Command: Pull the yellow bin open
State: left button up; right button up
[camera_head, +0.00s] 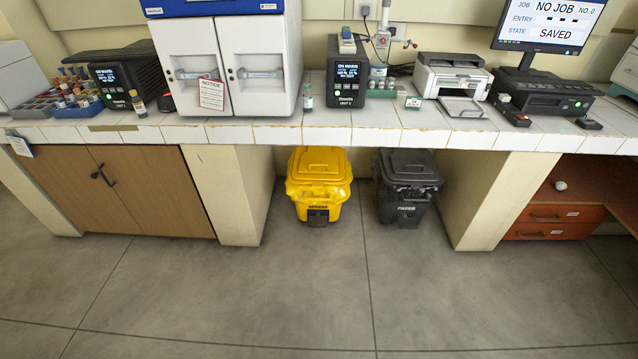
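The yellow bin (318,190) stands on the floor in the open bay under the tiled counter. Its yellow lid (319,160) is down, so it is closed. A dark pedal or latch piece (318,217) shows low on its front. Neither of my grippers shows in the head view, so their states are hidden.
A dark grey bin (408,190) stands just right of the yellow one. Pale counter supports (232,190) flank the bay, and the tiled counter (420,137) overhangs it. The wooden cabinet (125,195) is on the left. The grey floor (300,290) in front is clear.

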aim_at(319, 191)
jog(key=i+u, duration=0.15)
jog(key=i, duration=0.5)
jog(key=i+l+u, duration=0.2)
jog(key=i, duration=0.5)
jog(key=j, duration=0.1)
